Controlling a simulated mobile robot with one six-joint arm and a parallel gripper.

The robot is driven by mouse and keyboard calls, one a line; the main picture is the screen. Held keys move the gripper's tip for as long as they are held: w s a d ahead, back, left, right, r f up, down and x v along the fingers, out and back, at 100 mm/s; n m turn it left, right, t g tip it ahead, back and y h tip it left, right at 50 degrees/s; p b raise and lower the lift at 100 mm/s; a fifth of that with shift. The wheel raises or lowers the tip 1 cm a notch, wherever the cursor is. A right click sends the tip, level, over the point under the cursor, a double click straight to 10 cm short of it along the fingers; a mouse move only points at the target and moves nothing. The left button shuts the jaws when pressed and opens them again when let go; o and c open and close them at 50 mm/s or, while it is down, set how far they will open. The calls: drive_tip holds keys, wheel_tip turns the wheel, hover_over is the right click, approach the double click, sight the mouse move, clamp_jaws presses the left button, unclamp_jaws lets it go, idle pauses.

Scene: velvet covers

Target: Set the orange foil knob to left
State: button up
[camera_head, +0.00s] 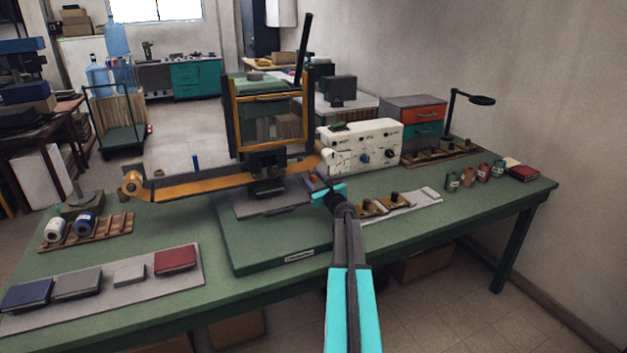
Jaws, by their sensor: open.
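The white control box (362,146) stands behind the press on the green bench. My gripper (326,193), with cyan jaws, is open and appears empty. It shows in front of the box and below it in the picture, right of the press head.
The black press (268,120) with an upright lever (303,52) stands left of the box. Stamps and a pale tray lie right of my gripper. Books (176,260) lie on a front-left board; several spools (484,172) stand at right. The bench's front right is clear.

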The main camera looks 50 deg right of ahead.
drive_tip(key=shift+w, duration=0.1)
clamp_jaws()
drive_tip(key=shift+f, duration=0.1)
idle(0.4)
